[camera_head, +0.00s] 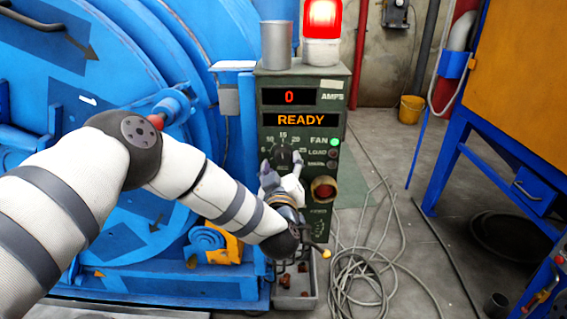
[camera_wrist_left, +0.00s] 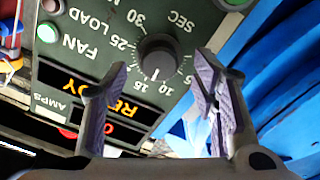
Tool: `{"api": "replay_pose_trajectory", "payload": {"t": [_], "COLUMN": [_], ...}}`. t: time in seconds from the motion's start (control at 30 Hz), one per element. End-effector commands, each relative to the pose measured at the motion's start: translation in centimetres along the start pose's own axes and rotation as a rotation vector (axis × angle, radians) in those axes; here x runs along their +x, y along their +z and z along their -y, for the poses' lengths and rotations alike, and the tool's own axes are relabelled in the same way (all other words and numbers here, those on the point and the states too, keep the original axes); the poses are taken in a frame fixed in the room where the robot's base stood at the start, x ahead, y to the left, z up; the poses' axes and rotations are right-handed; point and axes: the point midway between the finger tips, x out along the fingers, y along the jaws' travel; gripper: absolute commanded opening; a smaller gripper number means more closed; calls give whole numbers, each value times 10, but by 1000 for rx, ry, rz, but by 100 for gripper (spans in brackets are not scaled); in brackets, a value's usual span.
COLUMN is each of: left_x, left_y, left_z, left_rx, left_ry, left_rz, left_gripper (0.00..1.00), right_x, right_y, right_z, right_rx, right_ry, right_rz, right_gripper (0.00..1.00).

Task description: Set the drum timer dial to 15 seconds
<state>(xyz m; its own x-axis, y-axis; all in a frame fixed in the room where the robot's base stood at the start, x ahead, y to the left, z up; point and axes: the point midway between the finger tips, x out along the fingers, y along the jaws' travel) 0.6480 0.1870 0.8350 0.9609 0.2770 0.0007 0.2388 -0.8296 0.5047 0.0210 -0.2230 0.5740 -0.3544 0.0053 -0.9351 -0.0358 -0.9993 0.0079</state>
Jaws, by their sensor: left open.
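The timer dial (camera_head: 283,155) is a dark round knob on the green control panel (camera_head: 319,222), with a numbered scale around it. In the left wrist view the dial (camera_wrist_left: 158,57) shows fully, and its white mark points near the 10 and 15 labels; I cannot tell exactly which value it meets. My left gripper (camera_head: 281,164) is in front of the panel at the dial. In the left wrist view the left gripper (camera_wrist_left: 155,95) is open and empty, its fingers apart with the dial beyond the gap. My right gripper is not in view.
The panel displays (camera_head: 294,108) read 0 amps and READY. The green FAN light (camera_head: 334,142) is lit, and a red beacon (camera_head: 321,18) glows on top. A red button (camera_head: 323,188) is right of my gripper. The big blue drum (camera_head: 130,60) stands left; cables (camera_head: 375,260) lie on the floor.

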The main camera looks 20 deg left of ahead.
Motion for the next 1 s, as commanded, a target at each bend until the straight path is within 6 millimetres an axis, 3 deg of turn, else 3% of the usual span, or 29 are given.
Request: {"api": "replay_pose_trajectory", "payload": {"t": [0.2, 0.47, 0.7, 1.0], "left_x": [28, 31, 31, 31], "left_y": [2, 0, 0, -2], "left_z": [1, 0, 0, -3], "left_rx": [0, 1, 1, 61], "left_ry": [-2, 0, 0, 3], "left_rz": [1, 1, 1, -2], "left_gripper": [54, 54, 6, 6], "right_x": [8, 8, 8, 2], "right_y": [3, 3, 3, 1], "right_z": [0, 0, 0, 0], "right_rx": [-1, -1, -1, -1], "right_ry": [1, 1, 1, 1], "right_rz": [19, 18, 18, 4], "right_gripper": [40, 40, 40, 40]}}
